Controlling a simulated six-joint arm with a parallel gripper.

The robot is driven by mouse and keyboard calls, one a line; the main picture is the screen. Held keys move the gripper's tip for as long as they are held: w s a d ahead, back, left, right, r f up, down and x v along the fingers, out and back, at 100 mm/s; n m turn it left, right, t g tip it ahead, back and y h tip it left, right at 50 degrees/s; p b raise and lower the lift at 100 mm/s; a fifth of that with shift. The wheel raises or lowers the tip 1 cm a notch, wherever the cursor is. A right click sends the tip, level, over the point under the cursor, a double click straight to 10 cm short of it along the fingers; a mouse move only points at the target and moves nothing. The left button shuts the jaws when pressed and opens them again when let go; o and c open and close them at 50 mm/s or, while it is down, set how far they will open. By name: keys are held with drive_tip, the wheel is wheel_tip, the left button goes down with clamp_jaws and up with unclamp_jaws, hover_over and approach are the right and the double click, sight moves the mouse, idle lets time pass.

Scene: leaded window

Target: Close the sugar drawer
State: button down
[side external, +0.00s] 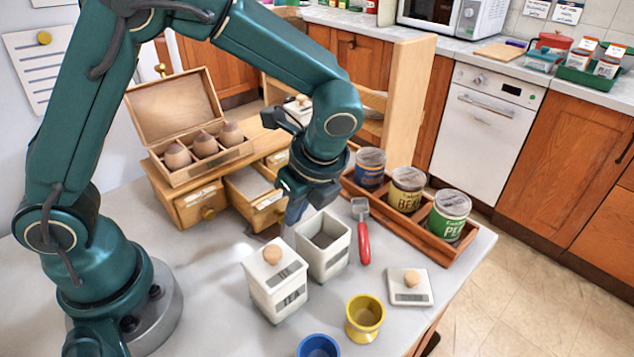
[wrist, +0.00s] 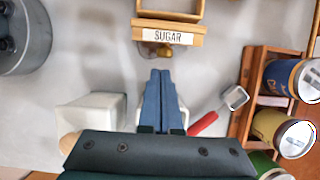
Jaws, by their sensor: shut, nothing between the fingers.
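The sugar drawer (side external: 269,206) is the middle drawer of a small wooden cabinet (side external: 160,184) on the grey worktop. It is pulled out, with part of its inside showing. In the wrist view its front (wrist: 180,28) bears a SUGAR label, with a round knob below it. My gripper (side external: 293,215) is shut and empty, pointing down just in front of the drawer. In the wrist view its blue fingertips (wrist: 161,73) are below the knob, with a small gap in the picture. The drawer's knob is hard to make out in the side view.
A lidded TEA canister (side external: 276,285) and an open white canister (side external: 323,246) stand close to my gripper. A red-handled scoop (side external: 363,240) lies beside them. A wooden tray (side external: 412,227) of tins is at right. An open egg box (side external: 205,170) sits on the cabinet.

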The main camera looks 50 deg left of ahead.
drive_tip(key=shift+x, duration=1.2)
approach(256, 188)
drive_tip(key=f, duration=0.1)
drive_tip(key=s+f, duration=0.1)
drive_tip(key=f, duration=0.1)
drive_tip(key=s+d+f, duration=0.1)
drive_tip(key=f, duration=0.1)
drive_tip(key=shift+s, duration=0.25)
drive_tip(key=shift+r, duration=0.1)
